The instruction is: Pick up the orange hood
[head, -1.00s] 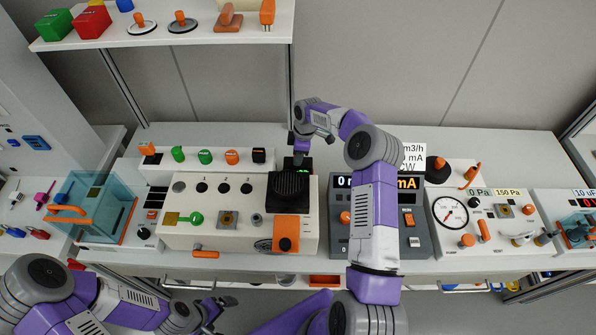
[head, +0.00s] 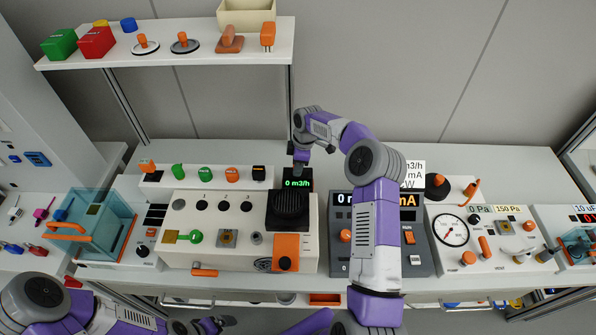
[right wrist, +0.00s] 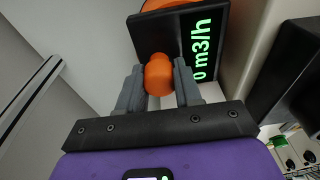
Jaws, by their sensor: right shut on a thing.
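An orange square cover with a dark knob (head: 286,253), which looks like the orange hood, sits at the front right of the cream instrument box (head: 205,257). My right gripper (head: 300,166) is behind and above it, at the black unit with a green "0 m3/h" display (head: 297,184). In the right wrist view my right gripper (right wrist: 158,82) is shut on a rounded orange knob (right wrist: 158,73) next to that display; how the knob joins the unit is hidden. My left gripper (head: 208,325) is low at the bottom edge, away from the cover; its fingers are too small to judge.
A grey meter box (head: 338,261) stands right of the cream box, partly behind my right arm. A row of coloured knobs (head: 205,174) stands behind it. A teal clear box (head: 100,225) is at left. A white shelf (head: 215,60) overhangs the back left.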

